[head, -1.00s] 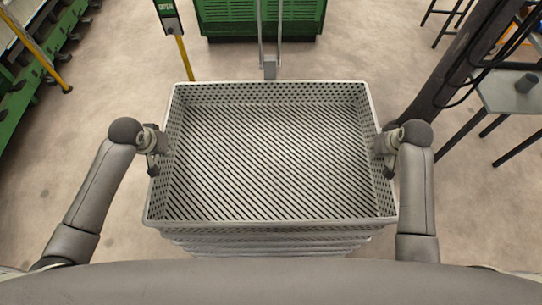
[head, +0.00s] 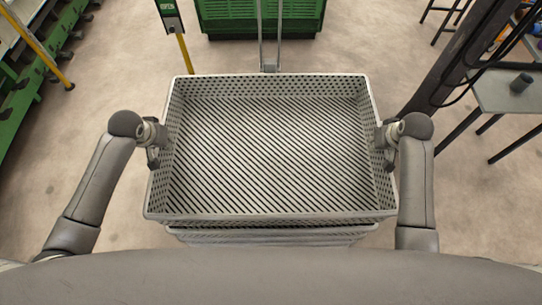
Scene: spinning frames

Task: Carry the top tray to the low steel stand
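The top tray (head: 270,218) is a large grey perforated basket with a slatted floor; it is empty and looks level in the middle of the head view. Under its near edge show the rims of more grey trays (head: 275,238), mostly hidden by it; I cannot tell how large the gap between them is. My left gripper (head: 154,156) is at the tray's left wall and my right gripper (head: 388,157) at its right wall. Both appear shut on the walls, though their fingertips are partly hidden. I cannot pick out the low steel stand with certainty.
A grey-topped table (head: 493,97) with dark legs stands at the right, beside a dark post (head: 455,65). A green machine (head: 222,22) is at the back, a yellow post (head: 184,53) near it. Green racking (head: 22,100) lines the left. Bare floor lies between.

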